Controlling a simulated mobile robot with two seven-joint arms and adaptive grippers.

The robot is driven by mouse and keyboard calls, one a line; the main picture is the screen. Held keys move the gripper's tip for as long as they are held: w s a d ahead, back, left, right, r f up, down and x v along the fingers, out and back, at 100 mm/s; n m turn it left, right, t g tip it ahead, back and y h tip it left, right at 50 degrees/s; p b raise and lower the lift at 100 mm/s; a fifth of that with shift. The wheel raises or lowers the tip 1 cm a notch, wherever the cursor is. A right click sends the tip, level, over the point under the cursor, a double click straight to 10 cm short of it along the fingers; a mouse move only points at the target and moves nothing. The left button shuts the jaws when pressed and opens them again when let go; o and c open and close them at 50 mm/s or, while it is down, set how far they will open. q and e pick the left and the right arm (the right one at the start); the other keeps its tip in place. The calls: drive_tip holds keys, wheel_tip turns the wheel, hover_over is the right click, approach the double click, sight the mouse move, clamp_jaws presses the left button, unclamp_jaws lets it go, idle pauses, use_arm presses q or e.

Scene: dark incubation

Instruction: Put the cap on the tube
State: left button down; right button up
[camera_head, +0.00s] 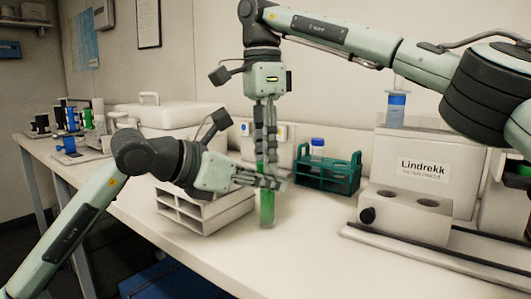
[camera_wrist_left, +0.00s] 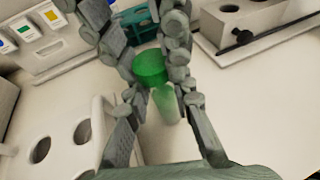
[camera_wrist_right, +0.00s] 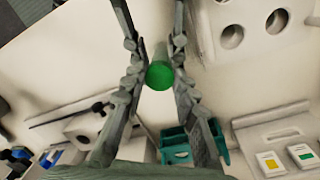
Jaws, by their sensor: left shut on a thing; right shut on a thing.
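My left gripper (camera_head: 274,182) comes in from the left and is shut on the translucent green tube (camera_head: 267,210), which stands roughly upright with its lower end showing below the fingers. My right gripper (camera_head: 265,158) points straight down above it and is shut on the green cap (camera_wrist_left: 150,68). In the left wrist view the cap lies in line with the top of the tube (camera_wrist_left: 167,105); whether it is seated cannot be told. In the right wrist view the cap (camera_wrist_right: 159,76) shows as a round green disc between the fingers, hiding most of the tube.
A white rack (camera_head: 190,212) with holes stands just left of the tube. A teal rack (camera_head: 327,175) holding a blue-capped tube (camera_head: 317,147) is behind to the right. A labelled machine (camera_head: 425,170) and a two-hole block (camera_head: 405,216) stand at right. The front bench is clear.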

use_arm(q)
drive_tip(key=shift+r, duration=0.1)
use_arm(e)
drive_tip(key=shift+s+d+f, duration=0.1)
drive_tip(key=shift+f, duration=0.55)
drive_tip(key=o, duration=0.6)
use_arm(q)
drive_tip(key=shift+a+r, duration=0.1)
use_arm(e)
drive_tip(key=shift+r, duration=0.15)
drive_tip(key=shift+r, duration=0.35)
use_arm(q)
drive_tip(key=shift+f, duration=0.2)
use_arm(e)
drive_tip(key=shift+r, duration=1.7)
drive_tip(key=shift+c, duration=0.6)
drive_tip(key=c, duration=0.4)
drive_tip(key=shift+f, duration=0.15)
drive_tip(key=shift+c, duration=0.2)
